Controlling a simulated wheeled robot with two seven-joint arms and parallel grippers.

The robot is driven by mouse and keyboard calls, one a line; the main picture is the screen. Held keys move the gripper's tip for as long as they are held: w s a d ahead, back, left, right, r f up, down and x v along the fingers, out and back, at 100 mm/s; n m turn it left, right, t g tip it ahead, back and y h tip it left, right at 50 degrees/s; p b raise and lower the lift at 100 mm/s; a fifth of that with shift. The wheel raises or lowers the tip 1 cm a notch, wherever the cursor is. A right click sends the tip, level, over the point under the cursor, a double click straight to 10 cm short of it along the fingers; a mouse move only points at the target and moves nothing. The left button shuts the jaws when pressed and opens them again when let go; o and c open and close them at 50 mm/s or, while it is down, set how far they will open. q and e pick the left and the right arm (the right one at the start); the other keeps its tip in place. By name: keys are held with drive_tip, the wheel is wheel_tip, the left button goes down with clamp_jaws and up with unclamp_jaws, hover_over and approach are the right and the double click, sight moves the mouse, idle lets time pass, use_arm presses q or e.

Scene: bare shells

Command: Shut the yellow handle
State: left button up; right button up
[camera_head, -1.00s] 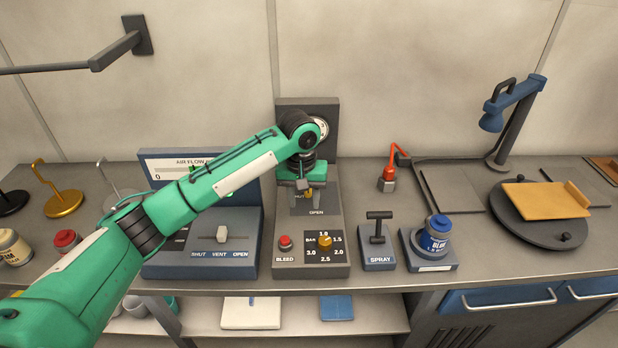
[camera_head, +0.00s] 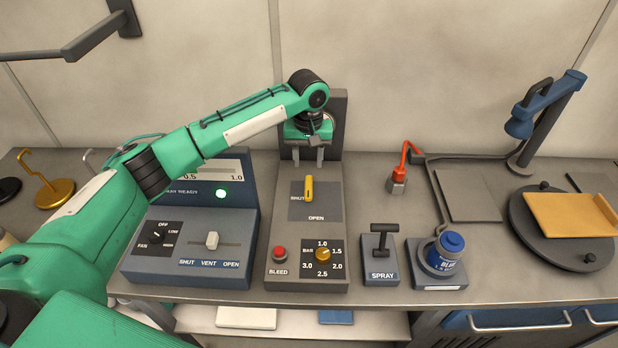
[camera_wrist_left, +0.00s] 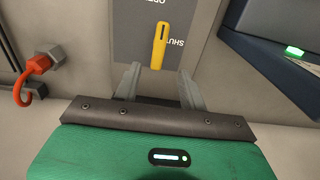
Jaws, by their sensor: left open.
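The yellow handle (camera_head: 309,188) sits on the dark plate of the grey control unit (camera_head: 272,240), lengthwise between the back and front of the unit. SHUT is printed to its left and OPEN in front of it. My left gripper (camera_head: 308,160) is open and empty, behind the handle and apart from it in the head view. In the left wrist view, the handle (camera_wrist_left: 160,45) shows whole just beyond the two spread fingertips (camera_wrist_left: 159,70), roughly in line with the gap. My right gripper is not in view.
A blue unit (camera_head: 190,272) with a vent slider and green light stands to the left. A red bleed button (camera_head: 280,253) and gold bar knob (camera_head: 323,254) are in front of the handle. A spray lever (camera_head: 383,240) and blue jar (camera_head: 445,252) stand to the right.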

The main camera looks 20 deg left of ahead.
sight(308, 185)
use_arm(q)
wheel_tip(308, 185, down, 4)
drive_tip(key=shift+r+p, duration=0.1)
drive_tip(key=shift+p, duration=0.4)
wheel_tip(308, 185, down, 5)
drive_tip(key=shift+w+r+p, duration=0.1)
drive_tip(key=shift+w+p, duration=0.05)
drive_tip(key=shift+p, duration=0.45)
drive_tip(key=shift+f, duration=0.4)
clamp_jaws()
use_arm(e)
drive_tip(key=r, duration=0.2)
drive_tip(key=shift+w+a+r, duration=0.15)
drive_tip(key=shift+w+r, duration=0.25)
